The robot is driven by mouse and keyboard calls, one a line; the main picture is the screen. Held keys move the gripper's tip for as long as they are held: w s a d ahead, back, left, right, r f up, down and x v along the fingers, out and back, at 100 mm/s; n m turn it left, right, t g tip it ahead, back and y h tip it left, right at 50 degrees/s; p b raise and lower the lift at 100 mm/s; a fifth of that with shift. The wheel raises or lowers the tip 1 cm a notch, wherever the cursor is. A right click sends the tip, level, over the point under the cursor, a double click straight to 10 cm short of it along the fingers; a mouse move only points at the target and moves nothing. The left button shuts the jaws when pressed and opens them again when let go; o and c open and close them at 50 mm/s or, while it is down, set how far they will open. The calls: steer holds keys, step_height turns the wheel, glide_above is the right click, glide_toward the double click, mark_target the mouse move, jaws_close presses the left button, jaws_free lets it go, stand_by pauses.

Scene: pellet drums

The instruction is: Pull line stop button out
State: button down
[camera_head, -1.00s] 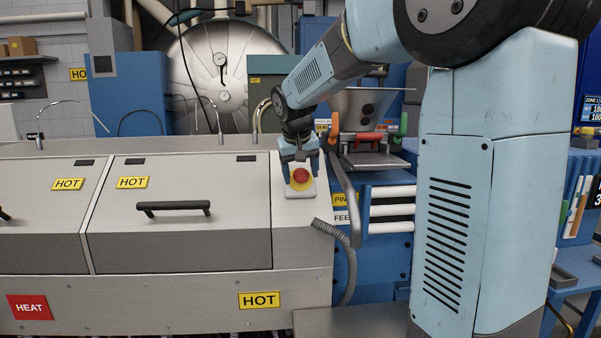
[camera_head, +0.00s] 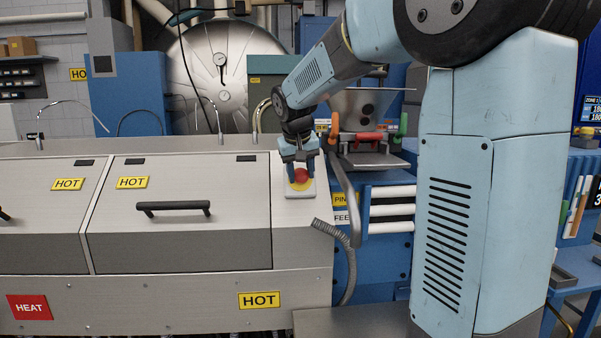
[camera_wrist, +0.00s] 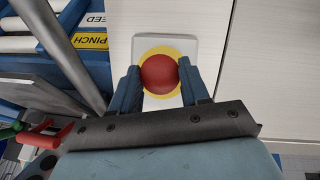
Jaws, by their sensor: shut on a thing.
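The line stop button is a red round head (camera_head: 301,176) on a yellow disc and a pale square box, set on the right end of the machine's top. In the wrist view the red head (camera_wrist: 159,74) sits between my two fingers, with the yellow ring (camera_wrist: 161,52) and pale box (camera_wrist: 143,44) around it. My gripper (camera_head: 301,172) comes down from above, its dark blue fingers on either side of the head. In the wrist view my gripper (camera_wrist: 159,80) is shut on the red head, a finger against each side. The button's stem is hidden.
A grey lever bar (camera_head: 343,180) and a ribbed hose (camera_head: 333,234) stand just right of the button. Hot covers with a black handle (camera_head: 173,208) lie to the left. Red, orange and green handles (camera_head: 369,136) are behind right.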

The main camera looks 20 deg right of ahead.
steer(key=shift+s+r, duration=0.1)
steer(key=shift+s+a+r, duration=0.1)
steer(key=shift+s+r, duration=0.15)
steer(key=shift+s, duration=0.05)
steer(key=c, duration=1)
jaws_free()
steer(key=shift+o, duration=1)
steer(key=shift+s+r, duration=0.1)
steer(key=shift+s, duration=0.05)
steer(key=shift+o, duration=1.3)
steer(key=v, duration=1.3)
steer(key=shift+r, duration=0.25)
